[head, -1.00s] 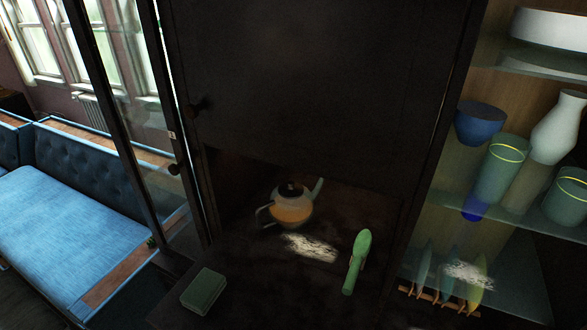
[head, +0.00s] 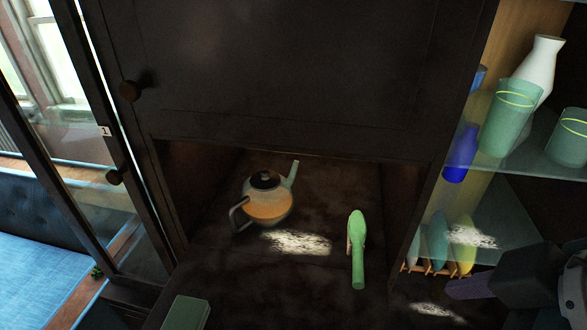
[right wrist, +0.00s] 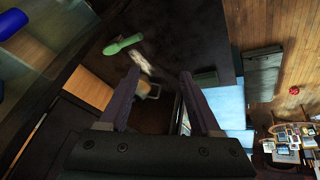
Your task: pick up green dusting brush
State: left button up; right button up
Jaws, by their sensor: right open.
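The green dusting brush (head: 357,258) lies on the dark surface of the cabinet niche, its wide end towards the back. It also shows in the right wrist view (right wrist: 122,44), at the upper left beyond the fingers. My right gripper (head: 452,289) comes in at the lower right of the head view, apart from the brush and to its right. In the right wrist view its two fingers (right wrist: 160,76) are spread, with nothing held between them. My left gripper is in neither view.
A green box (head: 187,312) sits at front left. Glass shelves (head: 535,160) with vases and cups stand at right. An open glass door (head: 75,150) is at left.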

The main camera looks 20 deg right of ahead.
jog(key=w+d+f+n+t+b, duration=0.2)
jog(key=w+f+n+t+b, duration=0.15)
jog(key=f+b, duration=0.6)
jog(key=w+d+f+n+t+b, duration=0.25)
jog(key=w+f+n+b, duration=0.2)
jog(key=f+b, duration=0.5)
jog(key=n+t+b, duration=0.4)
jog(key=n+b, duration=0.2)
jog(key=b, duration=1.3)
send_near(359, 257)
jog(key=shift+w+d+f+y, duration=0.1)
jog(key=shift+d+f+y, duration=0.05)
jog(key=shift+f, duration=0.35)
jog(key=shift+w+d+f+y, duration=0.15)
jog(key=shift+f, duration=0.35)
jog(key=shift+w+d+n, duration=0.1)
jog(key=shift+n, duration=0.2)
jog(key=shift+w+r, duration=0.1)
jog(key=shift+w, duration=0.05)
jog(key=x, duration=0.3)
jog(key=shift+w+r, duration=0.15)
jog(key=shift+w, duration=0.3)
jog(key=shift+x, duration=2.9)
grip_shut()
